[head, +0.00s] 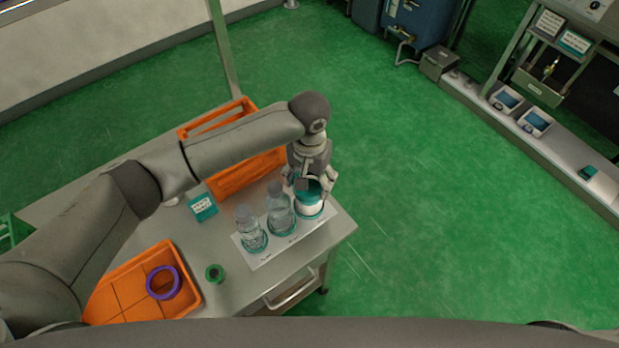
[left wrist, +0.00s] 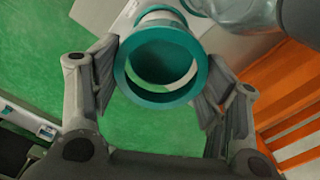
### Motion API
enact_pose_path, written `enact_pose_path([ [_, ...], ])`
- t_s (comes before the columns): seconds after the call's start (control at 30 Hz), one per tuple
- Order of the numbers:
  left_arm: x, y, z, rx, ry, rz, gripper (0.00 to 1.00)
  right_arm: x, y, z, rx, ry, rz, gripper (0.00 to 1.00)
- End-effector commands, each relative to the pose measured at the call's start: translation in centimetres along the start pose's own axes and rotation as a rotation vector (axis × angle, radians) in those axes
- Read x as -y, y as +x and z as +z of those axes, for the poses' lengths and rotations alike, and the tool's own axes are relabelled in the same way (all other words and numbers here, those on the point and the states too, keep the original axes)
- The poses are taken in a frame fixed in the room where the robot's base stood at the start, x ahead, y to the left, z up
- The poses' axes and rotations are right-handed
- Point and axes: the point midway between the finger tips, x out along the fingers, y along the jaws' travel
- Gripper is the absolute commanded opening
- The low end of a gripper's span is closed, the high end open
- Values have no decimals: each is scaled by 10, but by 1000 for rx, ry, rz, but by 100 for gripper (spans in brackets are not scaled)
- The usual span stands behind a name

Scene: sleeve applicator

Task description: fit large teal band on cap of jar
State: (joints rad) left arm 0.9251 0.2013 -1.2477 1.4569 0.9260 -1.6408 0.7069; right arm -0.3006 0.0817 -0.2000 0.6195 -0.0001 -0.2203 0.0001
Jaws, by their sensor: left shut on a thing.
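The large teal band (left wrist: 160,97) is between the two fingers of my left gripper (left wrist: 157,88), which is shut on it. In the head view the left gripper (head: 311,188) reaches down over the jar (head: 309,206), at the right end of a row of vessels. The jar has a pale body and stands upright; its teal foot ring also shows beyond the band in the left wrist view. The band is at the jar's top, with a grey-green round surface inside its opening. I cannot tell how far down over the cap the band sits. My right gripper is out of view.
Two clear bottles (head: 250,231) (head: 281,212) stand close left of the jar on a white sheet (head: 265,262). A purple band (head: 151,287) lies in an orange divided tray (head: 190,299). A small green ring (head: 214,273), a teal box (head: 203,207) and an orange crate (head: 232,181) share the table.

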Motion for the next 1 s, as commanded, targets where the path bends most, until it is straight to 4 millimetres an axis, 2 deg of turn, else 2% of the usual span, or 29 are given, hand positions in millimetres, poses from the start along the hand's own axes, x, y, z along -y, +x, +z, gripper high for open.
enact_pose_path([
  [0.7, 0, 27, 0, 1, 0, 1, 62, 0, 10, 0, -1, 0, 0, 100],
  [1.0, 0, 27, 0, 0, 0, 0, 62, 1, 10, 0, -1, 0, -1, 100],
])
